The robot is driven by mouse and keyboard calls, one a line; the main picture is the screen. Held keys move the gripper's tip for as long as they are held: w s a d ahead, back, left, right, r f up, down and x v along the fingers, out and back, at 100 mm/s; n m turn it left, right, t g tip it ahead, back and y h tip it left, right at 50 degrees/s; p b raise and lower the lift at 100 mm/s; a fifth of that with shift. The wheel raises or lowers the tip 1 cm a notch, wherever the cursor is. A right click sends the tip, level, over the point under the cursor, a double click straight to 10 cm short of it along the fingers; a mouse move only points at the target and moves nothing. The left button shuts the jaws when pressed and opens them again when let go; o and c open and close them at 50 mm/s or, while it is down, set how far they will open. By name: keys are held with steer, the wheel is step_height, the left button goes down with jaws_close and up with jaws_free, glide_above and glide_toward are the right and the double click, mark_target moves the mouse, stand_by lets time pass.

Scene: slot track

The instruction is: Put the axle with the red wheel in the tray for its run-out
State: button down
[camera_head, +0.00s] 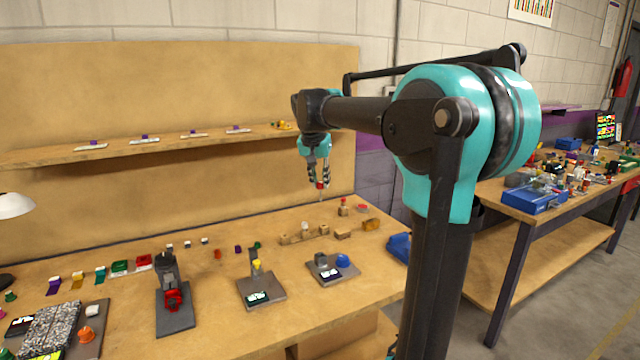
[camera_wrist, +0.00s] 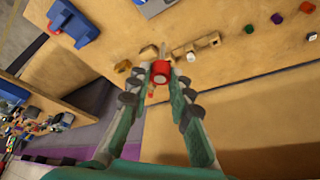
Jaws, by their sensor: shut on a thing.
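My gripper (camera_head: 321,178) is held above the back right part of the bench, below and in front of the shelf's right end. It is shut on the axle with the red wheel (camera_head: 320,186). In the wrist view the red wheel (camera_wrist: 160,73) sits between the fingertips, with a pale hub facing the camera. A thin axle seems to extend from it. The axle hangs clear of the bench in the head view. A blue container (camera_head: 399,247) stands at the bench's right edge, partly hidden by my arm. I cannot tell which thing is the named tray.
Wooden blocks (camera_head: 298,238) lie below my gripper. Grey plates carry a red-fronted device (camera_head: 172,299), a yellow-topped post (camera_head: 256,264) and a blue-topped part (camera_head: 342,260). The shelf (camera_head: 210,138) behind bears several small white holders. Bare wood shows near the bench's front edge.

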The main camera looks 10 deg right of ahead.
steer(key=shift+r, duration=0.9)
